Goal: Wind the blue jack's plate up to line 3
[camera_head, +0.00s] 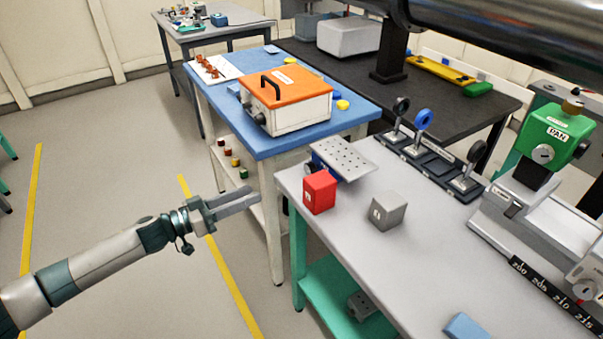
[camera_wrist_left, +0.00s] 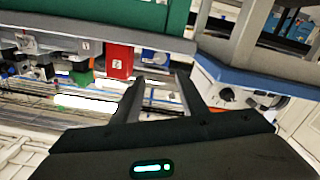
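The blue jack (camera_head: 317,163) stands at the far left corner of the grey bench, with its grey perforated plate (camera_head: 345,157) on top. The red block in front hides part of its body. My left gripper (camera_head: 256,196) is open and empty, in the air left of the bench edge and apart from the jack. In the left wrist view its two fingers (camera_wrist_left: 160,77) are spread with nothing between them. My right gripper is not in view.
A red block (camera_head: 320,192) and a grey block (camera_head: 386,212) stand near the jack on the grey bench (camera_head: 400,265). Posts (camera_head: 423,120) on a dark rail and a green-headed stage (camera_head: 552,135) are to the right. A blue table (camera_head: 350,112) with an orange-lidded box (camera_head: 287,95) stands behind.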

